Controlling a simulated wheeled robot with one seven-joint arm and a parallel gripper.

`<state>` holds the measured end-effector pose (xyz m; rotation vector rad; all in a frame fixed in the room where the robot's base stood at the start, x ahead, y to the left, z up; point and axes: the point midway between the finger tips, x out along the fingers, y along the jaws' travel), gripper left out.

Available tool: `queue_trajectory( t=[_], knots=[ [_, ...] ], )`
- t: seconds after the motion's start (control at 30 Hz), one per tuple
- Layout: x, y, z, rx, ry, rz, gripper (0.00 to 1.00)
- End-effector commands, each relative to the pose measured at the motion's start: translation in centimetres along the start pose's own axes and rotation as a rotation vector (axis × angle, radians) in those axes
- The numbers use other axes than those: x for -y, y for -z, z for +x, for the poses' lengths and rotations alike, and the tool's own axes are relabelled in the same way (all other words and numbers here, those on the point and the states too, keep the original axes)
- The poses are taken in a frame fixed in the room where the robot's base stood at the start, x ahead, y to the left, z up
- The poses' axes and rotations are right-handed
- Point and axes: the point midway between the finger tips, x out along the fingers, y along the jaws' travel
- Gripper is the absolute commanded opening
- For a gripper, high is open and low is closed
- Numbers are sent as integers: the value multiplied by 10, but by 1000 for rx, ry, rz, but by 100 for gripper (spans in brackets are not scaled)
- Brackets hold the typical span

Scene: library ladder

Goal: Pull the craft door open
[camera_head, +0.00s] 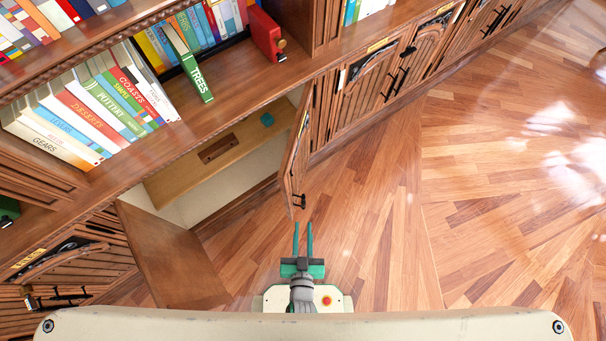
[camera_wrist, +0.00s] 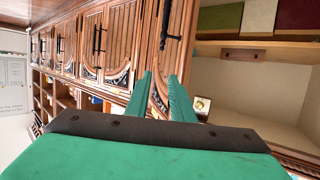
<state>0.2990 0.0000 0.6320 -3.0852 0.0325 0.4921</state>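A wooden cabinet door (camera_head: 298,150) stands swung out from the lower cabinet, seen nearly edge-on in the head view, with a black bar handle (camera_head: 299,201) near its free edge. In the wrist view the same door seems to be the slatted panel with a handle (camera_wrist: 165,24) beyond my fingertips. My gripper (camera_head: 303,226) has two green fingers set apart with nothing between them. The fingertips are just short of the handle and appear apart from it. The wrist view also shows my gripper (camera_wrist: 161,75). I cannot read the door's label.
Left of the door is an open cabinet with a wooden board with a dark pull (camera_head: 218,148) and a small teal item (camera_head: 267,119). A brown panel (camera_head: 172,258) stands out at left. Books, including a green one (camera_head: 189,65), fill the shelf above. Wooden floor (camera_head: 400,225) is clear at right.

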Motion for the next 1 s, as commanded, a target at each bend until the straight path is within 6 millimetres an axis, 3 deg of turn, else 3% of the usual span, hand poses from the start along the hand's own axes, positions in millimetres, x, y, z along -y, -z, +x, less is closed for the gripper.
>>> queue_trajectory(
  t=[0.03, 0.1, 0.33, 0.67, 1.0],
  knots=[
    [1, -17, 21, 8, -1, 1, 22],
    [1, -39, 44, 22, -7, 1, 22],
    [3, -87, 102, 61, -22, -2, 22],
    [3, -101, 131, 75, -28, -4, 22],
    [2, -105, 185, 75, -27, -5, 22]
  ],
)
